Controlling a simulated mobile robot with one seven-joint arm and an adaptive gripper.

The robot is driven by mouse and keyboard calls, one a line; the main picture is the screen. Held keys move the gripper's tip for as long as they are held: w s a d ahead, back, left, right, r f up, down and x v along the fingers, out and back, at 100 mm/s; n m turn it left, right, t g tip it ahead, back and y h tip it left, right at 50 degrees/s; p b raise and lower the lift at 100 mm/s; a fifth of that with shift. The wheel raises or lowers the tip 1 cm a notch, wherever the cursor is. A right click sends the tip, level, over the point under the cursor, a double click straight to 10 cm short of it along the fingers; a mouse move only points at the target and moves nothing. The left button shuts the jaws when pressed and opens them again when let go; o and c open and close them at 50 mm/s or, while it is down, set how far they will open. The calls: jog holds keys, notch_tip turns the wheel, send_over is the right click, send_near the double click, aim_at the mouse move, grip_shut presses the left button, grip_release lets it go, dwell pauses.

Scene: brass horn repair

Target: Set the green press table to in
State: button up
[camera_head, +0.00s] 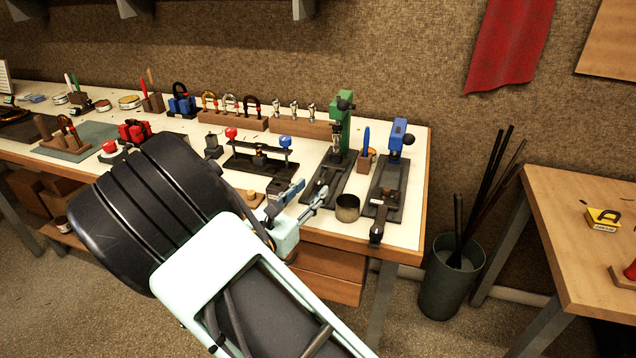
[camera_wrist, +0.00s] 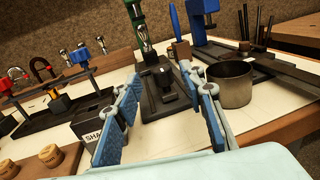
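The green press (camera_head: 342,112) stands upright near the back right of the bench, on a long black base. Its green column also shows at the top of the wrist view (camera_wrist: 139,18). The press table is dark like the base, and a black block with a raised part (camera_wrist: 165,82) shows on the base in front of the column. My gripper (camera_head: 311,188) is over the front end of this base. In the wrist view its blue-padded fingers (camera_wrist: 160,80) are spread, with the black block seen between them and nothing held. Contact cannot be told.
A metal cup (camera_head: 347,208) stands just right of my gripper. The blue press (camera_head: 398,138) is farther right, with a black handle (camera_head: 377,231) at the bench's front edge. A black rack with red and blue knobs (camera_head: 260,157) and a dark labelled box (camera_wrist: 92,128) are to the left.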

jog(key=v, duration=0.6)
jog(key=shift+s, duration=0.2)
